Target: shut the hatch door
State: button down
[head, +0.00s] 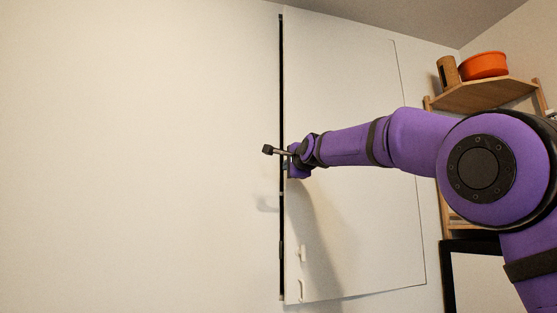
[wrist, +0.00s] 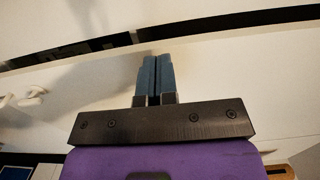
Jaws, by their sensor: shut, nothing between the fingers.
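The hatch door is a tall white panel (head: 355,220) right of a narrow dark gap in the head view. A small white knob (head: 302,253) and a white handle (head: 301,290) sit low near its left edge. My gripper (wrist: 154,62) is shut and empty, its blue fingers together in the wrist view. It is at the door's left edge beside the dark gap, about mid-height. In the head view the fingers are mostly hidden by the wrist. Whether they touch the door, I cannot tell. The knob also shows at left in the wrist view (wrist: 35,94).
A broad plain white surface (head: 140,150) fills the left side. At right stands a wooden shelf (head: 485,95) with an orange bowl (head: 484,65) and a brown cylinder (head: 448,73). A dark-framed object (head: 450,265) is below. My arm reaches in from the right across the door.

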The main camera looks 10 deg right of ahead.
jog(key=s+a, duration=0.4)
jog(key=s, duration=0.3)
jog(key=shift+s+a+f, duration=0.15)
jog(key=shift+s+a, duration=0.05)
jog(key=shift+a, duration=0.15)
dwell(0.4)
jog(key=shift+s, duration=0.1)
